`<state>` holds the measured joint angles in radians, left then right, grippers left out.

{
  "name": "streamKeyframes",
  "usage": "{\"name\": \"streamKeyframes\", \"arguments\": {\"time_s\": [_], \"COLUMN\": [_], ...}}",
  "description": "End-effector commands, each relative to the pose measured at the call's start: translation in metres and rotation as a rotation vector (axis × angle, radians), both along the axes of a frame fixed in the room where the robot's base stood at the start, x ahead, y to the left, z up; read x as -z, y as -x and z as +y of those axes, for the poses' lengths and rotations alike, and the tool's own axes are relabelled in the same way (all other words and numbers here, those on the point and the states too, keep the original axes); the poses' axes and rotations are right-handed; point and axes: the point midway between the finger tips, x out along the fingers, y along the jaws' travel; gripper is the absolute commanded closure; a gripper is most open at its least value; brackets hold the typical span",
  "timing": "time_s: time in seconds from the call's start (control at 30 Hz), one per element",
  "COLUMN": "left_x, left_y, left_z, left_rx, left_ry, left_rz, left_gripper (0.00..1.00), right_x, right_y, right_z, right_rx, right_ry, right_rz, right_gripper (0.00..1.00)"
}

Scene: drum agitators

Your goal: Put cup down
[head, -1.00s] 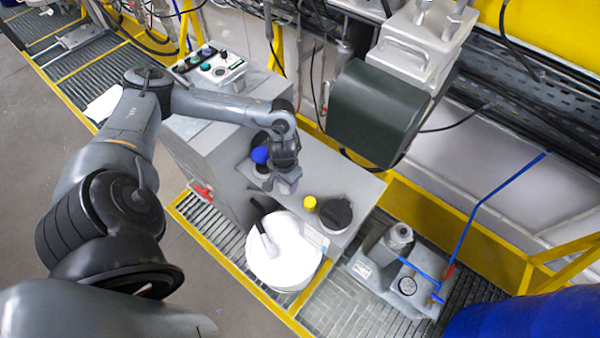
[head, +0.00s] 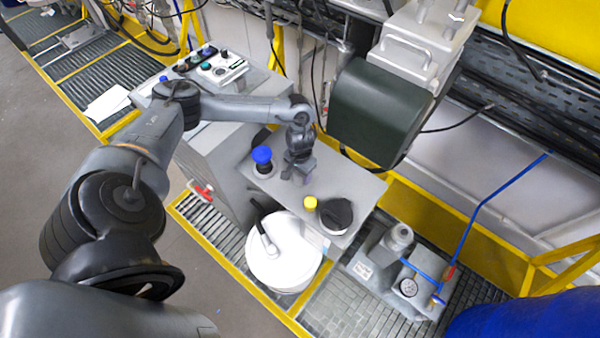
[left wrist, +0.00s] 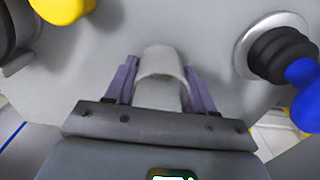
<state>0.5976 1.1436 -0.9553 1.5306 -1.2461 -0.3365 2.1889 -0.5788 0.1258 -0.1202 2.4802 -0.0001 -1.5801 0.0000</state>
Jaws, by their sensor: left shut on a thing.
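A pale grey cup (left wrist: 160,68) is between the two purple-grey fingers of my left gripper (left wrist: 160,85) in the left wrist view. The gripper is shut on it. In the head view my left gripper (head: 297,174) points down at the grey cabinet top (head: 347,180), between a blue-capped black knob and a yellow knob. The cup is hard to make out there. I cannot tell whether its base touches the top. My right gripper is not in view.
The blue-capped knob (head: 262,157) stands left of the gripper. The yellow knob (head: 310,203) and a black round cap (head: 335,215) are to the right. A dark green motor housing (head: 378,112) hangs behind. A white-lidded drum (head: 284,262) stands in front.

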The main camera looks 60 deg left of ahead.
Motion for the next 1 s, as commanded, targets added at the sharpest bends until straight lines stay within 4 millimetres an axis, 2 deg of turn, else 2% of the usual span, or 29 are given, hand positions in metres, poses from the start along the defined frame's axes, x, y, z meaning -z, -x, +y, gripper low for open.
{"name": "streamKeyframes", "arguments": {"time_s": [0.3, 0.33, 0.47, 0.83, 1.0], "left_x": [0.002, 0.002, 0.002, -0.001, -0.019], "left_y": [0.0, 0.0, 0.0, 0.0, -0.001], "left_z": [0.0, 0.0, 0.0, 0.0, 0.0], "left_rx": [-0.002, -0.002, -0.001, 0.0, -0.001], "left_ry": [0.0, 0.0, 0.0, 0.0, 0.001], "left_rz": [0.0, -0.001, 0.0, -0.001, -0.003], "left_gripper": [0.74, 0.42, 0.22, 0.21, 0.21], "right_x": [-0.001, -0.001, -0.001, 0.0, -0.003], "right_y": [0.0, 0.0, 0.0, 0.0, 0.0], "right_z": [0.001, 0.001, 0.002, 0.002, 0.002], "right_rx": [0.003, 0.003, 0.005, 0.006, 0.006], "right_ry": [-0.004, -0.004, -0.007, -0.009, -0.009], "right_rz": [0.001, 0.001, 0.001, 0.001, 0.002], "right_gripper": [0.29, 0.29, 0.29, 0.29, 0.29]}}
